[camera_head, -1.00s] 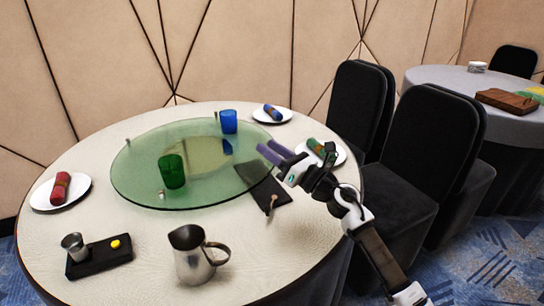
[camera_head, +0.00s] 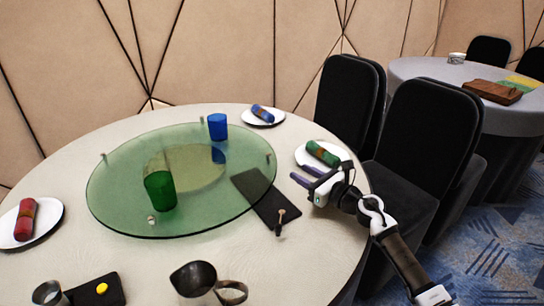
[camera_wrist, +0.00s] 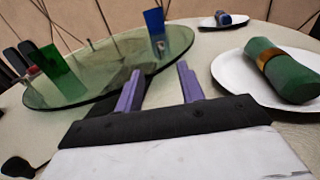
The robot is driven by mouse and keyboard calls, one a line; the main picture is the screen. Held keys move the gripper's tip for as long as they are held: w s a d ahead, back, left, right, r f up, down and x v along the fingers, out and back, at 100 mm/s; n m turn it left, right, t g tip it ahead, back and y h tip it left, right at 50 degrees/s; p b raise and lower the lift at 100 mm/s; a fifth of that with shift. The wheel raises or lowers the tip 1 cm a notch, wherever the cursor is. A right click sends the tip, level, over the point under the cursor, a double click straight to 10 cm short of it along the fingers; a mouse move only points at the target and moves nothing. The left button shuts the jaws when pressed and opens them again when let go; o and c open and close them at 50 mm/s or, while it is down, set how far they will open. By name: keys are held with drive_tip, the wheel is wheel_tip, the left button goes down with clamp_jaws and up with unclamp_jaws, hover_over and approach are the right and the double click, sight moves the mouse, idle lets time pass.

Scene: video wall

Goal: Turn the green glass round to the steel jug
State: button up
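The green glass (camera_head: 160,190) stands upright on the front-left part of a round, see-through green turntable (camera_head: 115,200). The wrist view also shows the green glass (camera_wrist: 62,75) at the left. A blue glass (camera_head: 218,127) stands at the turntable's far right rim. My gripper (camera_head: 302,176) is open and empty, to the right of the turntable beside a plate. In the wrist view its two purple fingers (camera_wrist: 158,88) are apart with nothing between them.
A dark slab (camera_head: 262,195) with a small upright handle lies by the turntable's right rim. Plates with rolled napkins stand at the right (camera_head: 323,154), back (camera_head: 262,115) and left (camera_head: 32,225). A black tray (camera_head: 98,290) is at front left. Black chairs (camera_head: 425,140) stand right.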

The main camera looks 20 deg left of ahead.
sight(274, 167)
drive_tip(key=p+x, duration=0.1)
drive_tip(key=x, duration=1.1)
drive_tip(key=shift+p, duration=0.35)
clamp_jaws()
